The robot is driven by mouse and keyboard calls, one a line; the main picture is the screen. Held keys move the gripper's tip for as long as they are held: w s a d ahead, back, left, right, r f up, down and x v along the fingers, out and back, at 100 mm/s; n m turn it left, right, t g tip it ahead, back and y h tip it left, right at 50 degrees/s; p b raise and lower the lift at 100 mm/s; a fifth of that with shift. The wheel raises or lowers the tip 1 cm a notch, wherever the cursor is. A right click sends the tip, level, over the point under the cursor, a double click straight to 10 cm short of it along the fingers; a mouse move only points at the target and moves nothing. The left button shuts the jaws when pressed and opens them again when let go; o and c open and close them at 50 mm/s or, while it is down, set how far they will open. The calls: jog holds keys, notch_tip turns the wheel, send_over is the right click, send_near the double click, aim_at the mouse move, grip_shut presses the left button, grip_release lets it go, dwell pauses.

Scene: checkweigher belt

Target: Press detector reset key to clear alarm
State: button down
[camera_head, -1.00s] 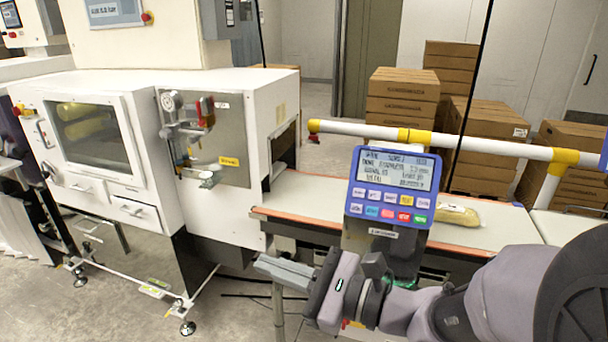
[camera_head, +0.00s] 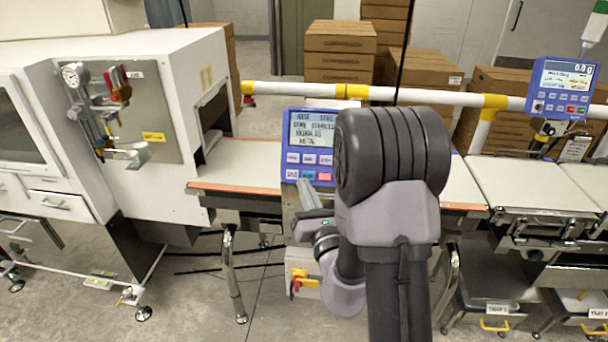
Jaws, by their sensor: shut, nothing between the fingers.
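The blue detector panel (camera_head: 293,150) stands in front of the belt, with a pale text screen above rows of coloured keys. My arm covers its right part, so I see only its left keys, including a blue and a red key (camera_head: 325,177) in the lower row. I cannot read which key is reset. My gripper (camera_head: 306,190) is shut and empty, its fingers pointing up at the panel's lower left keys. I cannot tell whether the tips touch the panel.
The conveyor belt (camera_head: 248,165) runs behind the panel from the white machine (camera_head: 180,130). A white and yellow rail (camera_head: 410,95) crosses behind. A second blue panel (camera_head: 562,88) stands at the right. Stacked cartons (camera_head: 340,50) are at the back. A red and yellow switch (camera_head: 299,280) sits low under the panel.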

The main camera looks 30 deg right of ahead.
jog(key=w+d+f, duration=0.4)
jog(key=w, duration=0.2)
jog(key=shift+w+d, duration=0.15)
jog(key=shift+w, duration=0.1)
dwell(0.3)
jog(key=shift+w, duration=0.1)
dwell(1.8)
jog(key=shift+w+d+f, duration=0.2)
jog(key=shift+w+d+f, duration=0.15)
jog(key=shift+w+d, duration=0.05)
jog(key=shift+w, duration=0.1)
dwell(0.8)
jog(key=shift+s+a, duration=0.1)
jog(key=shift+s+a+r, duration=0.35)
jog(key=shift+s, duration=0.15)
jog(key=shift+s+a+r, duration=0.4)
jog(key=shift+s, duration=0.2)
jog(key=shift+s+a+r, duration=0.35)
jog(key=shift+s+a, duration=0.1)
jog(key=shift+s, duration=0.2)
jog(key=shift+s+a+r, duration=0.4)
jog(key=shift+s, duration=0.2)
